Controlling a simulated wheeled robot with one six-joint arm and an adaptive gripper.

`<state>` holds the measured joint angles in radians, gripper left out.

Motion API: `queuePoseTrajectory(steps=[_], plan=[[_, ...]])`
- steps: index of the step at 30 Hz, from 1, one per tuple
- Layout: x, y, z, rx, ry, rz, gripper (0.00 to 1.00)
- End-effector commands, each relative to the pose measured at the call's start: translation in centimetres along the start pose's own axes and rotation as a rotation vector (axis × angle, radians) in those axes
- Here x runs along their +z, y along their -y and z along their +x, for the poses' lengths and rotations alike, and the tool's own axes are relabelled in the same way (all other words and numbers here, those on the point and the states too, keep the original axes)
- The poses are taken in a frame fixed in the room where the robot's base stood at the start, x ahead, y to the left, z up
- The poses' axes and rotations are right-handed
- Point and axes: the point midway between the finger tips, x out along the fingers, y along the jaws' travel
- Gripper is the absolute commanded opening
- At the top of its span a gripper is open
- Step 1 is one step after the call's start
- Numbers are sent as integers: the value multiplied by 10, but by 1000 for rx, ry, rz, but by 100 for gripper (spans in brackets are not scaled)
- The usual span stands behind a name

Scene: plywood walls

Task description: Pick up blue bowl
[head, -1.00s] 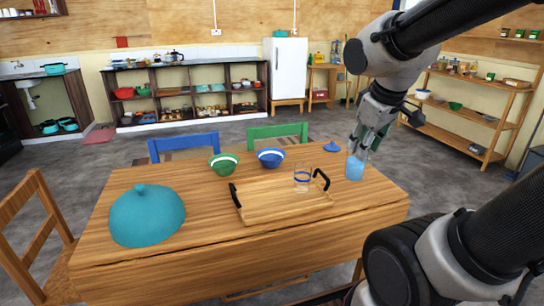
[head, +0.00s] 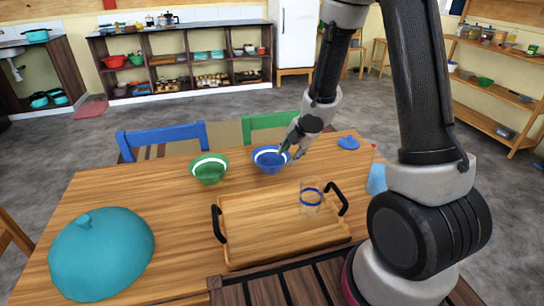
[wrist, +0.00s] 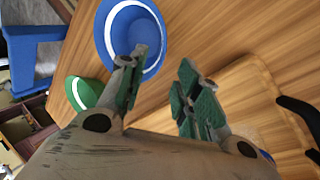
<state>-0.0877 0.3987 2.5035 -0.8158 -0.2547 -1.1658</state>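The blue bowl (head: 268,160) with a white band inside its rim stands upright on the wooden table (head: 140,190), behind the tray. It also shows in the wrist view (wrist: 150,35), where the left finger overlaps its near rim. My gripper (head: 293,150) is at the bowl's right side in the head view. In the wrist view my gripper (wrist: 160,85) has its two green-padded fingers apart, with nothing held between them. Whether a finger touches the bowl I cannot tell.
A green bowl (head: 209,169) stands left of the blue bowl. A wooden tray (head: 270,235) with black handles holds a clear glass (head: 311,196). A teal dome lid (head: 102,255) and a small blue lid (head: 348,143) lie on the table. Chairs (head: 165,138) stand behind.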

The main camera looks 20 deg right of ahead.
Motion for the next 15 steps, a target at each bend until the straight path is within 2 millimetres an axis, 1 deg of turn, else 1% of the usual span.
queuePoseTrajectory(steps=[1, 3, 8, 15], plan=[[-1, 1, 8, -3, -5, -5, 33], [-2, 0, 16, -2, -6, -7, 33], [0, 0, 30, -2, -4, -6, 33], [4, -2, 66, -3, -4, -5, 33]])
